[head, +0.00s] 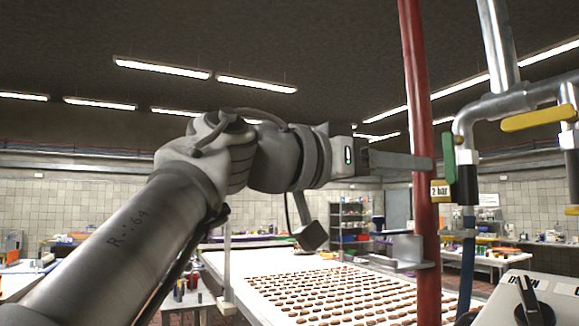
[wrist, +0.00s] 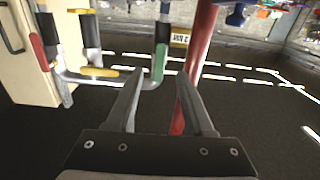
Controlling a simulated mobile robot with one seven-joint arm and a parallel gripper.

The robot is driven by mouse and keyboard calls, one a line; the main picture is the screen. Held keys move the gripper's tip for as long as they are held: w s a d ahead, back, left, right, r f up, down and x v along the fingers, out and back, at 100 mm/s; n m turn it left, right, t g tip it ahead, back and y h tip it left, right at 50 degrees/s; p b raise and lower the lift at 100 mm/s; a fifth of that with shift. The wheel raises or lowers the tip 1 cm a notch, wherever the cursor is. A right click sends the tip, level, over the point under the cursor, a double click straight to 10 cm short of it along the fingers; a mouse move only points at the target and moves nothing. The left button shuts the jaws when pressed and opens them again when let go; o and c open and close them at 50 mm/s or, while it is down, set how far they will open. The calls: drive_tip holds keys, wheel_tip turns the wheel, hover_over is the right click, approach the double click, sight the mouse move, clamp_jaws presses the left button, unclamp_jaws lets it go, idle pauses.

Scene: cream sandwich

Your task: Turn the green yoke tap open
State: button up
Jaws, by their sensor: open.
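The green yoke tap handle (head: 448,157) stands upright on the grey pipework at the right of the head view, just right of the red pipe. In the wrist view the green handle (wrist: 158,62) shows between and slightly beyond my fingertips. My gripper (head: 428,163) is open and empty, pointing right, with its visible finger crossing in front of the red pipe. In the wrist view my gripper (wrist: 161,78) has its fingers spread to either side of the handle's line. Whether a finger touches the handle I cannot tell.
A red vertical pipe (head: 417,90) runs close to my fingers; in the wrist view it passes behind the right finger. A yellow handle (head: 538,118) sits on pipework to the right. A "2 bar" tag (head: 440,190) hangs below the green handle. A table of biscuits (head: 235,262) lies below.

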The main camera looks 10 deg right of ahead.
drive_tip(key=v, duration=0.8)
drive_tip(key=shift+a, duration=0.2)
drive_tip(key=shift+s, duration=0.1)
